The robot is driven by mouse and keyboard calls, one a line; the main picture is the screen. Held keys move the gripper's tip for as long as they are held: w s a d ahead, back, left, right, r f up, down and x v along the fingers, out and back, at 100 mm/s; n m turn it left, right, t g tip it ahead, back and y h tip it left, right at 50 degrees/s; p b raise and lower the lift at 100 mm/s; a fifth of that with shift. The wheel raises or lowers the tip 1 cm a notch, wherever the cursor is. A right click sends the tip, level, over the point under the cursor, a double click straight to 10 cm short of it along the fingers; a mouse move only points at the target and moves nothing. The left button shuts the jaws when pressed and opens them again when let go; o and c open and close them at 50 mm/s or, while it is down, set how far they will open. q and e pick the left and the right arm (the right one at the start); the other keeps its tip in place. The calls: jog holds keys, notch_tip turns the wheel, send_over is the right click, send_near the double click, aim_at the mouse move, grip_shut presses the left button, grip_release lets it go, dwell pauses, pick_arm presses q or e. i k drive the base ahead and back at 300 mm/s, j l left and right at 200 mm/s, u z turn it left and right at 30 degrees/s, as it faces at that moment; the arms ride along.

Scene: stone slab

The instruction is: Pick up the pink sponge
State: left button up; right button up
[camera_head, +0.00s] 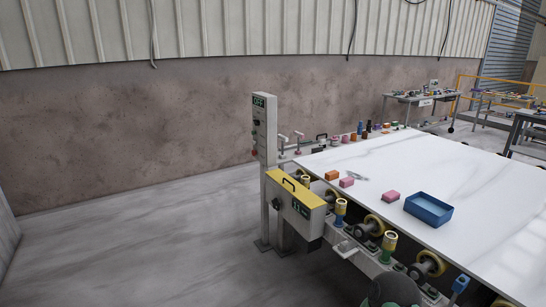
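Two small pink blocks that look like sponges lie on the white stone slab (440,170). One pink block (391,196) lies just left of a blue open box. The other pink block (347,182) lies farther left, near the slab's left edge, beside an orange block (332,175). Both are small here, and I cannot tell which is the task's pink sponge. Neither of my grippers can be made out in the head view.
The blue box (428,210) stands on the slab. Rollers and a grey control post (265,130) with a yellow-topped box (296,190) border the slab's left side. Several small coloured items (366,130) line its far edge. Cluttered tables (420,97) stand behind. Floor at left is clear.

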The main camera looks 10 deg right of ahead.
aim_at(390, 197)
jog(key=i+z, duration=0.2)
jog(key=i, duration=0.5)
jog(key=i+z, duration=0.15)
jog(key=i, duration=0.55)
jog(key=i+j+z, duration=0.2)
jog(key=i, duration=0.5)
jog(key=l, duration=0.1)
